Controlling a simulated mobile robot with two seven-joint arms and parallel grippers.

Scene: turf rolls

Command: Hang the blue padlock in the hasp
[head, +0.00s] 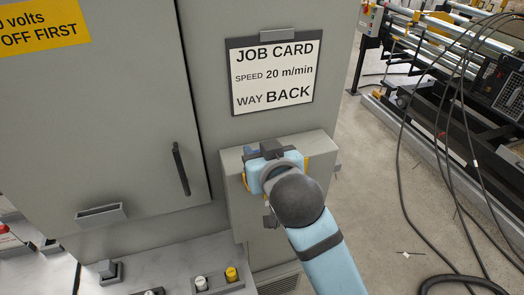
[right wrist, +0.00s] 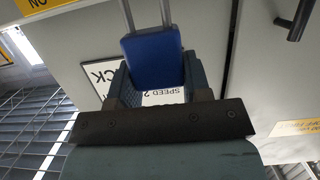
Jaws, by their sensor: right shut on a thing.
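The blue padlock (right wrist: 152,52) is between the two fingers of my right gripper (right wrist: 158,68) in the right wrist view, and the gripper is shut on it. Its metal shackle runs up out of the top of that view. In the head view my right gripper (head: 266,153) is in front of the small grey box on the cabinet, with my forearm covering much of it. The padlock is mostly or wholly hidden there. I cannot make out the hasp in either view. My left gripper is not in view.
A job card (head: 273,74) hangs above the grey box (head: 310,146). A cabinet door with a dark handle (head: 181,168) is to the left. A ledge with a yellow button (head: 232,274) lies below. Cables (head: 459,125) hang at the right over open floor.

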